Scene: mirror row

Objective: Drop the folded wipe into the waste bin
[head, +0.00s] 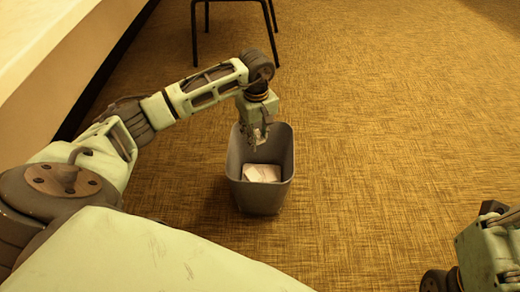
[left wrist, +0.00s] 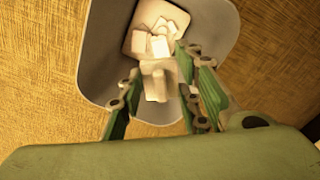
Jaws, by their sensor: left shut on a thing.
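The grey waste bin (head: 262,197) stands upright on the carpet in the head view. In the left wrist view its grey wall (left wrist: 100,50) surrounds the view between my fingers. My left gripper (head: 257,144) points down over the bin's opening. In the left wrist view my left gripper (left wrist: 159,66) is shut on the folded wipe (left wrist: 158,82), a pale piece between the fingertips. The wipe is hard to make out in the head view. My right gripper is not in view; only part of my right arm shows at the lower right.
White crumpled waste (head: 262,173) lies in the bin; it also shows in the left wrist view (left wrist: 155,28). A dark-legged chair (head: 232,30) stands behind the bin. A pale counter (head: 45,45) runs along the left. The carpet (head: 400,130) to the right is clear.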

